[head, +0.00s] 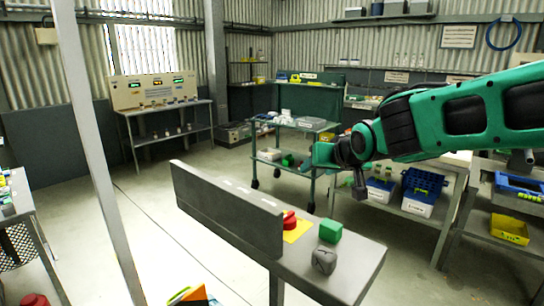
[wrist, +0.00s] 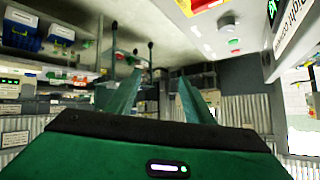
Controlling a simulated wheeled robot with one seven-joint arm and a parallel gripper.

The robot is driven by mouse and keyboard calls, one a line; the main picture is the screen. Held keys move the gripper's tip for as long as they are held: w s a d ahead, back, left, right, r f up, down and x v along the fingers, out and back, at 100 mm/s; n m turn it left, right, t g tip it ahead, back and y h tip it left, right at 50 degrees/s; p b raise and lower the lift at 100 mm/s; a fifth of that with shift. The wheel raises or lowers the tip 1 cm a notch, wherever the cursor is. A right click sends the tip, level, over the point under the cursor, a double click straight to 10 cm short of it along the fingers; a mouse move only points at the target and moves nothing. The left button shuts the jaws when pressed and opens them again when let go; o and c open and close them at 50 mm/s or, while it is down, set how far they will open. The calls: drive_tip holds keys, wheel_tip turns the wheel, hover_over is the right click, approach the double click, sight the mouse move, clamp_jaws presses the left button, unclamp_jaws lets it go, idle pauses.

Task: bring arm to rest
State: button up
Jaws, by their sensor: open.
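My green and black arm (head: 440,118) reaches in from the right edge of the head view, raised above the benches. Its end, my gripper (wrist: 160,95), shows two green fingers standing apart in the wrist view, with nothing between them. In the head view the green end of the arm points left, in front of the green-sided cart; its fingertips are hard to make out there. It appears apart from everything around it.
A wheeled cart (head: 300,128) stands behind. Shelves with blue bins (head: 424,184) are at right.

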drive_tip(key=s+d+f+m+g+h, duration=0.2)
drive_tip(key=s+d+f+g, duration=0.15)
drive_tip(key=s+d, duration=0.55)
drive_tip(key=s+d+f+m+g+h, duration=0.2)
drive_tip(key=s+d+f, duration=0.35)
drive_tip(key=d, duration=0.75)
drive_tip(key=s+d+f+m+g, duration=0.1)
drive_tip(key=s+d+f+g, duration=0.1)
drive_tip(key=s, duration=1)
drive_tip(key=s+d+f+m+g+y, duration=0.1)
drive_tip(key=s+d+f+m+g, duration=0.1)
drive_tip(key=s, duration=0.9)
drive_tip(key=shift+s+d+f+g, duration=0.35)
drive_tip(key=shift+d+f+g, duration=0.2)
drive_tip(key=shift+d+f, duration=0.5)
drive_tip(key=shift+d+r, duration=0.2)
drive_tip(key=c, duration=0.4)
drive_tip(key=shift+d, duration=0.1)
